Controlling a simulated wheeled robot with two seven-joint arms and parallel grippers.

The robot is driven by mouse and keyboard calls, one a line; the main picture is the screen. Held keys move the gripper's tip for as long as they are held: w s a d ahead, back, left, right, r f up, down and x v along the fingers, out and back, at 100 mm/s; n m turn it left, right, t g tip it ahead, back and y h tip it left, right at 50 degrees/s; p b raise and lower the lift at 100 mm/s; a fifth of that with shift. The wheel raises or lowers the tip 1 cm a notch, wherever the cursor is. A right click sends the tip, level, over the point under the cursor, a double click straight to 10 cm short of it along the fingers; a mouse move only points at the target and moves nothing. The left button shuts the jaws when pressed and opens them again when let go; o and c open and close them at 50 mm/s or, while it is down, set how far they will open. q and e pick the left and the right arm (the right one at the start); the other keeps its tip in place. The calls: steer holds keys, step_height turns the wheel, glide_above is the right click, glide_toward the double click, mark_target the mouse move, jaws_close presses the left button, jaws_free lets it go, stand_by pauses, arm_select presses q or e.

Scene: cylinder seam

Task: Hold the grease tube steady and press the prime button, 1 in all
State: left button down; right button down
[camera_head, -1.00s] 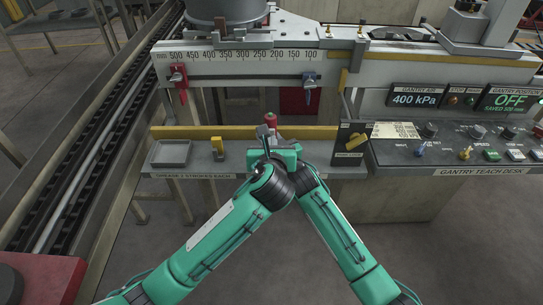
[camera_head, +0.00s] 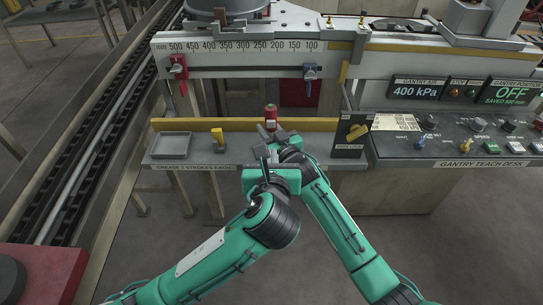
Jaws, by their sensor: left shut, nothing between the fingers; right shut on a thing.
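The grease tube (camera_head: 270,116) is a small red upright cylinder with a pale band, behind my grippers at the middle of the grey shelf. My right gripper (camera_head: 272,137) is shut on the tube; its fingers hide the tube's lower part. My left gripper (camera_head: 265,158) is shut and empty, lower in the picture and just in front of my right gripper. I cannot make out the prime button for certain; it may be the red top of the tube.
The grey shelf (camera_head: 235,152) holds a shallow tray (camera_head: 170,146) and a yellow-topped block (camera_head: 218,143) to the left. A black box with a yellow lever (camera_head: 356,132) stands right. The gantry teach desk (camera_head: 450,150) is further right. A scale rail (camera_head: 240,58) runs behind.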

steer(key=shift+d+f, duration=0.1)
steer(key=shift+f, duration=0.05)
steer(key=c, duration=1)
jaws_free()
steer(key=shift+w, duration=0.1)
steer(key=shift+o, duration=0.2)
